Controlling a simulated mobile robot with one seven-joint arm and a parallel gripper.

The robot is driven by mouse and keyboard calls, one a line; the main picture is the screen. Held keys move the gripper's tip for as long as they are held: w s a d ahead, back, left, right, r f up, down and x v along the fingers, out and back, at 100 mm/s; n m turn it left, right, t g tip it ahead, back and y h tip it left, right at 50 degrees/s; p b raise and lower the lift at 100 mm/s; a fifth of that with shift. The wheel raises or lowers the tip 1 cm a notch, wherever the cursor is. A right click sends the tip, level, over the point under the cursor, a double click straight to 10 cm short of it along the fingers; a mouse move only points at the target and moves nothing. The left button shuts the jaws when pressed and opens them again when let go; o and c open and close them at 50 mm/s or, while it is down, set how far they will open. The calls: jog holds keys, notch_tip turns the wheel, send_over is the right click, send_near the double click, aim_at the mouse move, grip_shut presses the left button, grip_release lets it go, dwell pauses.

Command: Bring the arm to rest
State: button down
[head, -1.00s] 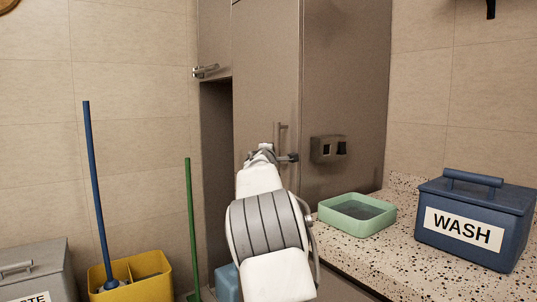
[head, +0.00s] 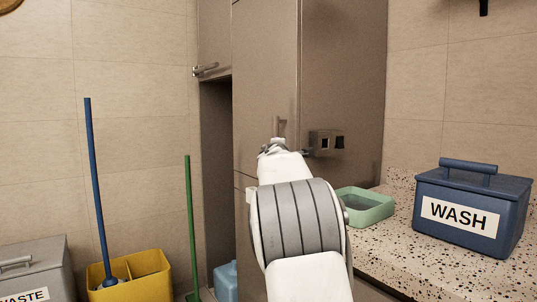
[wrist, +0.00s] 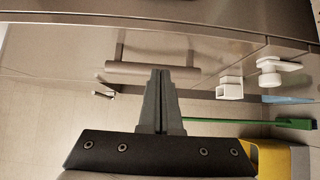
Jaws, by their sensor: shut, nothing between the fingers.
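My gripper (wrist: 161,100) shows in the wrist view with its two dark fingers pressed together and nothing between them. Its tips overlap a horizontal bar handle (wrist: 190,71) on a brownish metal cabinet front (wrist: 215,30); I cannot tell whether they touch it. In the head view my white and grey arm reaches up the middle towards the tall cabinet (head: 265,80). The gripper's fingers are hidden behind the arm there.
A speckled counter (head: 400,255) at right holds a green basin (head: 372,212), partly behind my arm, and a blue WASH box (head: 470,210). At left stand a yellow bucket (head: 150,289), a blue pole (head: 95,180), a green pole (head: 190,220) and a grey waste bin (head: 40,270).

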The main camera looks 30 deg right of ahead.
jog(key=shift+s+d+r, duration=0.1)
jog(key=shift+s+d, duration=0.35)
jog(key=shift+s, duration=0.15)
jog(key=shift+s+d, duration=0.4)
jog(key=shift+s, duration=0.2)
jog(key=s+a+f+m+g, duration=0.1)
jog(key=s+a+m+g, duration=0.1)
jog(key=s+a+m, duration=0.45)
jog(key=s+a+m+g, duration=0.2)
jog(key=s+a, duration=0.1)
jog(key=s, duration=0.6)
jog(key=s+a+f+m+g+y, duration=0.1)
jog(key=s+a+f+g+y, duration=0.3)
jog(key=s+a+f, duration=0.8)
jog(key=s+a+f+m+g+y, duration=0.15)
jog(key=s+a+f+y, duration=0.45)
jog(key=s+a+f, duration=0.7)
notch_tip(320, 180, up, 30)
jog(key=s+p, duration=0.2)
jog(key=p, duration=2.6)
jog(key=shift+s+d+r+p, duration=0.2)
jog(key=shift+s+r+p, duration=0.05)
jog(key=shift+s+p, duration=0.15)
